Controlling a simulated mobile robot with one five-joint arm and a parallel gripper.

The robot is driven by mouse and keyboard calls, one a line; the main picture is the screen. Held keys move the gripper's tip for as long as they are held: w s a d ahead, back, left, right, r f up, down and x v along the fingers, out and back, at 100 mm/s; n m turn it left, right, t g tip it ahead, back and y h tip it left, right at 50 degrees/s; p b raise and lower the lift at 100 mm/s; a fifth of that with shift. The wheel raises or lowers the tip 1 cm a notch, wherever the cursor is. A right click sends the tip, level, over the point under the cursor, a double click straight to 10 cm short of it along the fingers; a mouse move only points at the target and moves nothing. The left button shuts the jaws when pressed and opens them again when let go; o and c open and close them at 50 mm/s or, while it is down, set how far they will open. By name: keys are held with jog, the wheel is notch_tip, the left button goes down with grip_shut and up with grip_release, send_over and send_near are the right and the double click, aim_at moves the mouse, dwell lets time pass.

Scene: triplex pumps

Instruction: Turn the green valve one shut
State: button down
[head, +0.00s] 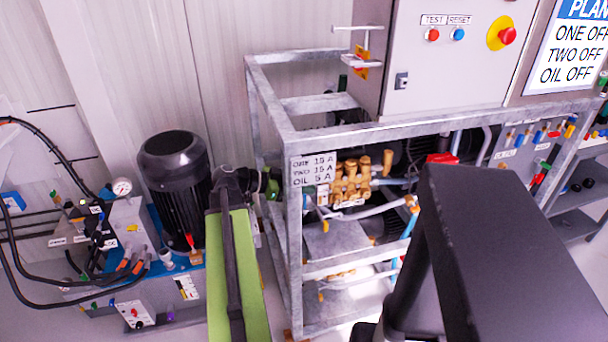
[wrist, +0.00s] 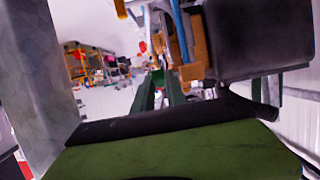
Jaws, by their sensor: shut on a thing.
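My gripper (head: 270,186) is at the left upright of the grey pump frame, at the end of my green and black arm. In the wrist view, its two dark green fingers (wrist: 160,88) reach forward and are close together. A small green piece, which looks like the handle of green valve one (wrist: 157,76), shows between the fingertips. The gripper is shut on it. In the head view the valve is mostly hidden behind my gripper and wrist. The handle's angle cannot be told.
The galvanised frame (head: 293,225) stands just right of my gripper, with brass pump fittings (head: 350,182) inside. A black motor (head: 176,185) on a blue-topped unit stands to the left. A grey control box (head: 450,60) is above right.

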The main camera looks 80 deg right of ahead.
jog(key=t+p, duration=0.1)
jog(key=p, duration=0.1)
jog(key=r+t+y+p, duration=0.1)
jog(key=p, duration=0.2)
jog(key=shift+s+t, duration=0.15)
jog(key=shift+t, duration=0.25)
jog(key=shift+d+f+t+y+p, duration=0.15)
jog(key=shift+t+y+p, duration=0.45)
jog(key=shift+p, duration=0.6)
jog(key=shift+f+t, duration=0.15)
jog(key=shift+t, duration=0.15)
jog(key=c, duration=1.6)
grip_release()
jog(key=shift+c, duration=0.2)
